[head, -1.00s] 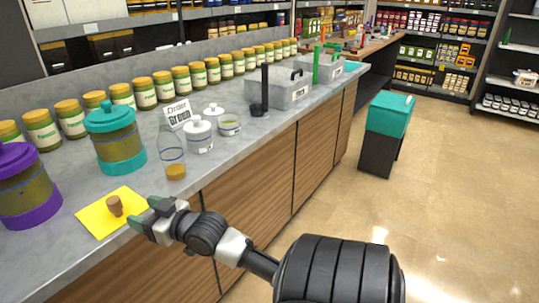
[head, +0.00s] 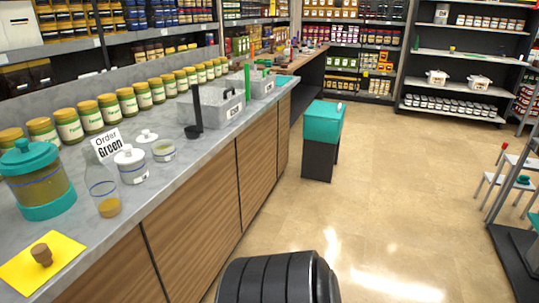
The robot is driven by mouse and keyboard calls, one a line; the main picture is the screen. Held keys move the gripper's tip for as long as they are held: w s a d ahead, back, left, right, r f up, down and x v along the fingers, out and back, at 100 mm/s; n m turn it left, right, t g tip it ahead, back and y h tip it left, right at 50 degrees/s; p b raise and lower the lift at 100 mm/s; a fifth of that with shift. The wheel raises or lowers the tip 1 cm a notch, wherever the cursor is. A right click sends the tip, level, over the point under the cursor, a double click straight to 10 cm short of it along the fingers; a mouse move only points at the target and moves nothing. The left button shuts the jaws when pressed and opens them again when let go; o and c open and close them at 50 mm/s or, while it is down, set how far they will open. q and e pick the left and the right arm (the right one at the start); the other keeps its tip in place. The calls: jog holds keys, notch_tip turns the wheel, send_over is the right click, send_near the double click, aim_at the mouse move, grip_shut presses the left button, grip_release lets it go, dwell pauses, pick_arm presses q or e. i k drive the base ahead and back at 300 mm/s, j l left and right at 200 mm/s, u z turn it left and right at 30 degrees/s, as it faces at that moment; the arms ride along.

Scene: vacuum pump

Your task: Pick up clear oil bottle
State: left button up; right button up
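A clear bottle (head: 103,194) with a blue ring and a little amber liquid at its bottom stands upright near the front edge of the grey counter (head: 130,218). It appears to have no stopper in its neck. A brown cork (head: 41,255) rests on a yellow sheet (head: 22,275) at the lower left, apart from the bottle. Neither of my grippers is in view. Only a black segment of my arm shows at the bottom edge, well to the right of the bottle.
A teal-lidded jar (head: 38,187) stands left of the bottle, and a white lidded jar (head: 131,166) and an "Order Green" sign (head: 106,144) stand close behind it. Grey bins (head: 212,107) sit farther along. A teal box on a dark stand (head: 322,125) is on the otherwise open floor.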

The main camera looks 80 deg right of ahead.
aim_at(100, 182)
jog(key=z, duration=1.45)
jog(key=l, duration=0.1)
